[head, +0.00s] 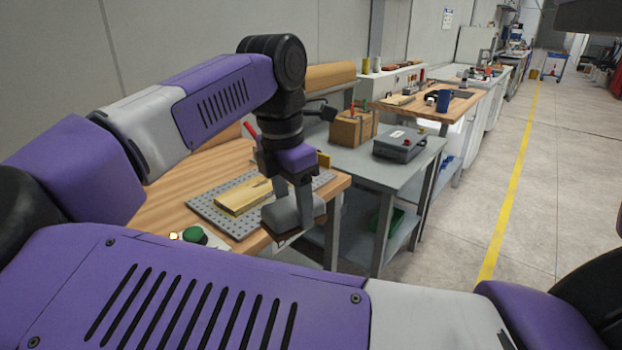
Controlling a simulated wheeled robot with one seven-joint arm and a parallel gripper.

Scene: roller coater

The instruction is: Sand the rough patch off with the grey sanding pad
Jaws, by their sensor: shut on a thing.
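My gripper (292,194) is shut on the grey sanding pad (293,213), a rounded grey block. It holds the pad near the front right corner of the wooden bench, in front of a wooden board in the picture. The pale wooden board (238,198) lies on a perforated grey plate (222,222) on the bench. A dark mark (262,184) shows at the board's far right end; I cannot tell if it is the rough patch. My gripper and the pad hide part of the plate. Whether the pad touches anything below is not clear.
A green button (194,235) on a box sits at the bench's front edge. A grey table (362,163) to the right bears a wooden box (354,128) and a dark grey case (399,146). The wooden bench top (200,172) is partly bare. The floor to the right is open.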

